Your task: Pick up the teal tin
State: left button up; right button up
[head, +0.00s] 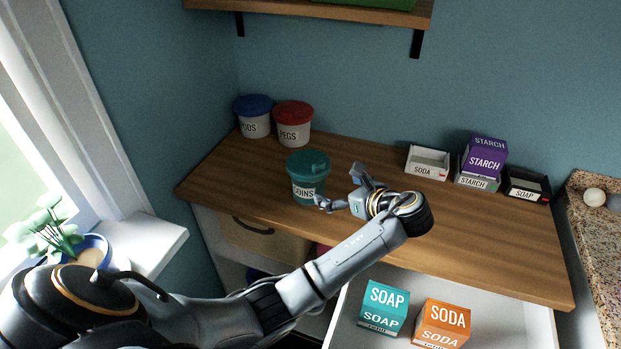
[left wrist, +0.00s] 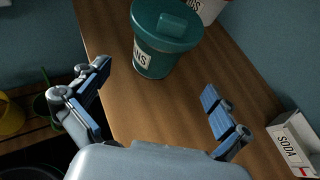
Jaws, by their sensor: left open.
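The teal tin (head: 307,172), labelled COINS, stands upright on the wooden counter (head: 480,235) left of the middle, with its teal lid on. In the left wrist view the tin (left wrist: 163,45) stands ahead of the jaws. My left gripper (head: 340,186) is open and empty, just to the right of the tin in the head view. In the left wrist view the left gripper's fingers (left wrist: 160,98) are spread wide, with bare counter between them and a gap to the tin. My right gripper is not in view.
White tubs with a blue lid (head: 254,116) and a red lid (head: 293,123) stand behind the tin. A SODA tray (head: 427,163), a purple STARCH box (head: 484,158) and a SOAP tray (head: 527,185) are at the right. An open drawer holds a SOAP box (head: 383,310) and an orange SODA box (head: 441,324).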

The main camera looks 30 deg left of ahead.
aim_at(319, 184)
pick_arm(q)
jog(key=x, duration=0.5)
jog(key=shift+p+x, duration=0.55)
jog(key=shift+x, duration=0.4)
jog(key=p+x, duration=0.1)
jog(key=x, duration=0.3)
jog(key=shift+f, duration=0.25)
jog(key=c, duration=0.9)
jog(key=shift+c, duration=1.2)
jog(key=shift+r, duration=0.1)
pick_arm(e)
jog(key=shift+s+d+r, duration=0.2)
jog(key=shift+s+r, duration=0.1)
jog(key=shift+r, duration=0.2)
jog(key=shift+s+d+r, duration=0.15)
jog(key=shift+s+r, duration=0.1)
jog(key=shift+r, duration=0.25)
